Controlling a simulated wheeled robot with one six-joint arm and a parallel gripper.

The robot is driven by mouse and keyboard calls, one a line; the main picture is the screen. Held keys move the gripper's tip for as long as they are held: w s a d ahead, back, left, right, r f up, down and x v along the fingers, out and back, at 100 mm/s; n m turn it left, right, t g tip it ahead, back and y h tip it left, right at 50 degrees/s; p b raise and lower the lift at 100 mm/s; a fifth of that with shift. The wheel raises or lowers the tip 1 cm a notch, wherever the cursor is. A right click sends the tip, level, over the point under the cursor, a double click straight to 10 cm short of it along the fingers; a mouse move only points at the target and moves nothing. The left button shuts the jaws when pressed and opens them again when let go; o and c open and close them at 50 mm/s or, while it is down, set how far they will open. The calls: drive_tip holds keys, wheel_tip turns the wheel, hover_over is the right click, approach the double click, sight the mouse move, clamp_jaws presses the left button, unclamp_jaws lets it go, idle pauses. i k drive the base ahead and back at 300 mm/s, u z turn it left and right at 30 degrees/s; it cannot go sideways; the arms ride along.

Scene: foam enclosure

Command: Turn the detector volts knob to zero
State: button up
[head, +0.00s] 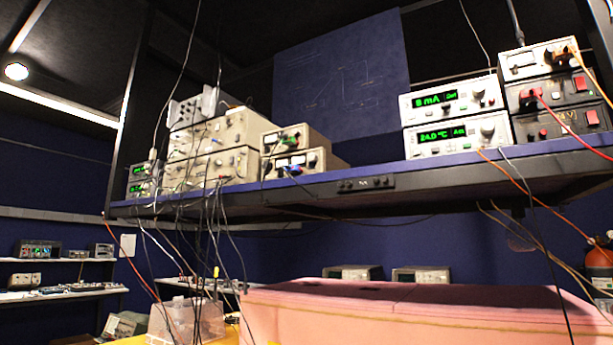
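I cannot pick out the detector volts knob by its label; the lettering is too small to read. Several instruments with knobs stand on a raised shelf (330,182). Two stacked beige units (215,150) with many small knobs are at left. Two smaller meter units (293,163) with coloured terminals stand beside them. At right are two white units, the upper display (436,99) reading "8 mA" and the lower display (443,136) "24.0 °C", each with a knob on its right side. Dark units (550,108) with red switches stand further right. My gripper is not in view.
A pink foam enclosure (400,315) fills the lower right below the shelf. Cables (215,235) hang from the shelf's front edge at left and right. A clear plastic box (187,320) sits left of the foam. A red cylinder (600,262) stands at far right.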

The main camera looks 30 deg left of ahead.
sight(263, 165)
drive_tip(key=u, duration=1.15)
drive_tip(key=k, duration=0.6)
drive_tip(key=u, duration=0.8)
drive_tip(key=i, duration=0.55)
drive_tip(key=u, duration=0.8)
drive_tip(key=i, duration=1.25)
drive_tip(key=z, duration=0.7)
